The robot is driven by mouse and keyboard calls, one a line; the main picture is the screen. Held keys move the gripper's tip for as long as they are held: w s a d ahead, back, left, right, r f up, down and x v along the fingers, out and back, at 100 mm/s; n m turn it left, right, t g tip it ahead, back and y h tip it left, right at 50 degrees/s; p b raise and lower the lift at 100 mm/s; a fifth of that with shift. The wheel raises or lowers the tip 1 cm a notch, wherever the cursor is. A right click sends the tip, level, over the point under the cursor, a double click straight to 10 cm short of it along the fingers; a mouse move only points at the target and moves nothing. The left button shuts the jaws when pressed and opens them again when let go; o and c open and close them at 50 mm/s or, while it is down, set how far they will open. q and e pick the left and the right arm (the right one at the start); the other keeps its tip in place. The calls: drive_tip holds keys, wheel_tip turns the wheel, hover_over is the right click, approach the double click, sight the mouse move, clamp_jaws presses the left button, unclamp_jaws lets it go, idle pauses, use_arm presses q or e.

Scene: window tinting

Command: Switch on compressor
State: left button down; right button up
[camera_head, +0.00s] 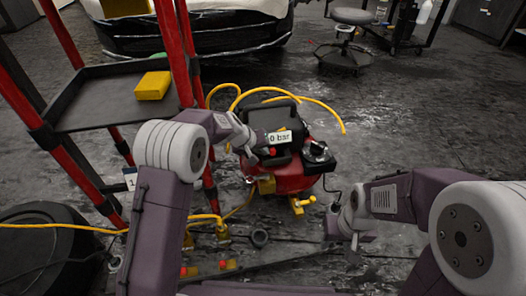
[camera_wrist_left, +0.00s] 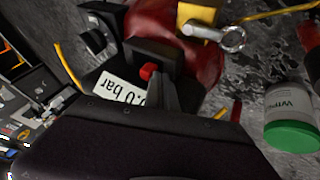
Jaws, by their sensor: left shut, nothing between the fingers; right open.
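The compressor (camera_head: 293,178) is red and black and stands on the floor in the middle of the head view. A white label on its panel reads 0 bar (camera_head: 279,138); in the left wrist view the label reads 0.0 bar (camera_wrist_left: 120,90). A red button (camera_wrist_left: 148,71) sits on the black panel beside the label. My left gripper (camera_head: 262,151) is shut and empty at the panel. In the left wrist view its fingertips (camera_wrist_left: 160,84) are right by the red button; I cannot tell whether they touch it. My right gripper (camera_head: 338,232) is open, lower right of the compressor.
A red-framed shelf (camera_head: 72,118) with a yellow box (camera_head: 152,86) stands at the left, close to my left arm. Yellow hoses (camera_head: 325,105) loop behind the compressor. A tyre (camera_head: 50,250) lies lower left. A green-lidded container (camera_wrist_left: 290,135) shows in the left wrist view.

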sight(274, 149)
use_arm(q)
drive_tip(key=shift+d+r+p, duration=0.15)
drive_tip(key=shift+d+p, duration=0.15)
drive_tip(key=shift+p, duration=0.1)
drive_tip(key=shift+w+d+r+p, duration=0.1)
drive_tip(key=shift+w+d+p, duration=0.1)
drive_tip(key=shift+d+p, duration=0.35)
drive_tip(key=shift+w+d+r+p, duration=0.1)
drive_tip(key=shift+w+d+p, duration=0.1)
drive_tip(key=shift+d+p, duration=0.35)
drive_tip(key=shift+d+f, duration=0.25)
drive_tip(key=shift+d, duration=0.1)
